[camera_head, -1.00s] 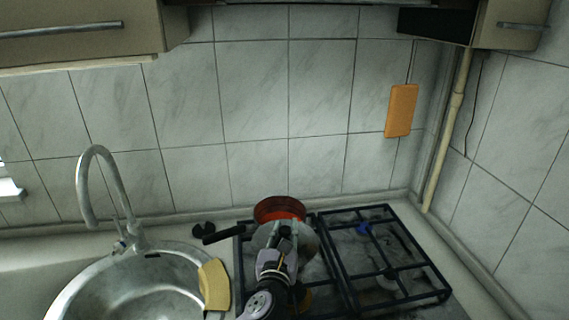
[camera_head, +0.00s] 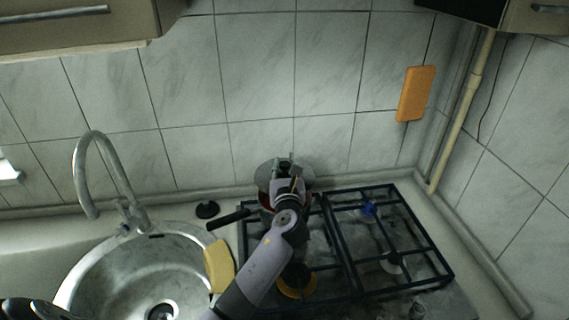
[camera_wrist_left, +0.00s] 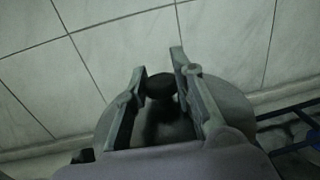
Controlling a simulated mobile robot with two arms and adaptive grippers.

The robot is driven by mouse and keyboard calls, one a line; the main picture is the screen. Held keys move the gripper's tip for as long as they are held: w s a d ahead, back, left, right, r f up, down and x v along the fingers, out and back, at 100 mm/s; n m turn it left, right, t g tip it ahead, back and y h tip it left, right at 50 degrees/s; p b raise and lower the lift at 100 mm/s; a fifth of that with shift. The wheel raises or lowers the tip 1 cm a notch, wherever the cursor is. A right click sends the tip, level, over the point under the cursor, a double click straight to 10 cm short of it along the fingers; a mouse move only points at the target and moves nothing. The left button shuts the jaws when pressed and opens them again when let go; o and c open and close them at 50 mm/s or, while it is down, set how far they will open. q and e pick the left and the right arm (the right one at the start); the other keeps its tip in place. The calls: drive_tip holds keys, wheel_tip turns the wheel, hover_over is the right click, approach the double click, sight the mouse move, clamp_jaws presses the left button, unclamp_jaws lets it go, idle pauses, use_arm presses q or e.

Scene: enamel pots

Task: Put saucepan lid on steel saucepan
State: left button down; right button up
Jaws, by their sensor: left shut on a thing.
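My left gripper (camera_head: 285,160) is shut on the dark knob (camera_wrist_left: 160,86) of the saucepan lid (camera_head: 301,179). The grey round lid also shows in the left wrist view (camera_wrist_left: 232,102), with the knob between the fingers. The steel saucepan (camera_head: 264,198) is at the back left of the hob, its black handle pointing left. The lid is over the saucepan, toward its back. The lid and my gripper hide most of the saucepan, with a little of its reddish inside showing. I cannot tell whether lid and rim touch.
The black hob grates (camera_head: 388,238) have free room on the right. A round sink (camera_head: 92,262) with a tall tap (camera_head: 80,168) is at left, with a yellow sponge (camera_head: 219,266) on its edge. The tiled wall (camera_head: 260,90) stands close behind the saucepan.

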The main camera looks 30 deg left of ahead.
use_arm(q)
drive_tip(key=shift+f+b, duration=0.4)
drive_tip(key=shift+b, duration=0.05)
drive_tip(key=shift+f+b, duration=0.75)
drive_tip(key=shift+f, duration=0.2)
wheel_tip(320, 180, down, 2)
drive_tip(key=shift+f+b, duration=0.1)
drive_tip(key=shift+b, duration=0.6)
drive_tip(key=shift+f+b, duration=0.55)
drive_tip(key=shift+f, duration=0.25)
use_arm(e)
drive_tip(key=shift+w+a+f, duration=0.1)
drive_tip(key=shift+w+f, duration=0.05)
drive_tip(key=shift+f, duration=0.6)
drive_tip(key=shift+w+a+f, duration=0.15)
drive_tip(key=shift+w+f, duration=0.05)
drive_tip(key=shift+f, duration=0.5)
drive_tip(key=shift+w+a+f, duration=0.1)
drive_tip(key=shift+w+f, duration=0.05)
drive_tip(key=shift+f, duration=0.6)
use_arm(q)
drive_tip(key=shift+s+f, duration=0.1)
drive_tip(key=shift+f, duration=0.05)
drive_tip(key=c, duration=1.3)
unclamp_jaws()
use_arm(e)
drive_tip(key=shift+a, duration=0.1)
